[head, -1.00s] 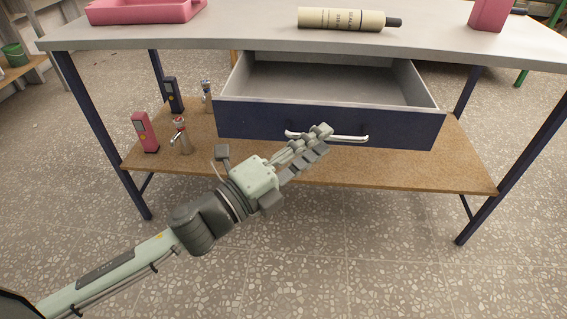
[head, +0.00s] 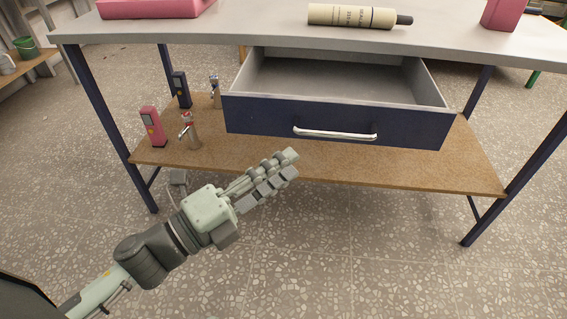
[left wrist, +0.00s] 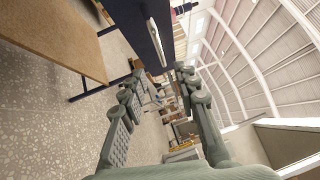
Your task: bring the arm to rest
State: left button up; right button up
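My left gripper (head: 288,165) is in front of the table, below and to the left of the drawer handle (head: 335,134) in the head view, and clear of it. In the left wrist view the two fingers (left wrist: 158,76) stand apart with nothing between them, so it is open and empty. The handle (left wrist: 157,42) shows beyond the fingers there. The dark blue drawer (head: 270,121) is pulled out, and the part of its inside that shows is empty. My right gripper is in neither view.
On the grey tabletop (head: 240,28) are a pink tray (head: 155,8), a cream cylinder (head: 352,16) and a pink block (head: 503,13). The wooden lower shelf (head: 400,170) holds pink and dark devices and two metal taps at its left. The speckled floor in front is clear.

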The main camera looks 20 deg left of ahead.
pick_arm(q)
jog(key=w+a+f+n+g+y+p, duration=0.2)
jog(key=w+a+f+n+g+y, duration=0.15)
jog(key=a+f+n+y, duration=0.9)
jog(key=s+f+n+g+h+p, duration=0.1)
jog(key=s+f+n+g, duration=0.4)
jog(key=f, duration=0.5)
jog(key=s+d+f+n+g, duration=0.1)
jog(key=s+f+n+g, duration=0.4)
jog(key=f, duration=0.5)
jog(key=s+n, duration=0.1)
jog(key=s, duration=0.1)
jog(key=shift+s+d+h+p, duration=0.2)
jog(key=shift+s+h+p, duration=0.1)
jog(key=shift+h+p, duration=0.1)
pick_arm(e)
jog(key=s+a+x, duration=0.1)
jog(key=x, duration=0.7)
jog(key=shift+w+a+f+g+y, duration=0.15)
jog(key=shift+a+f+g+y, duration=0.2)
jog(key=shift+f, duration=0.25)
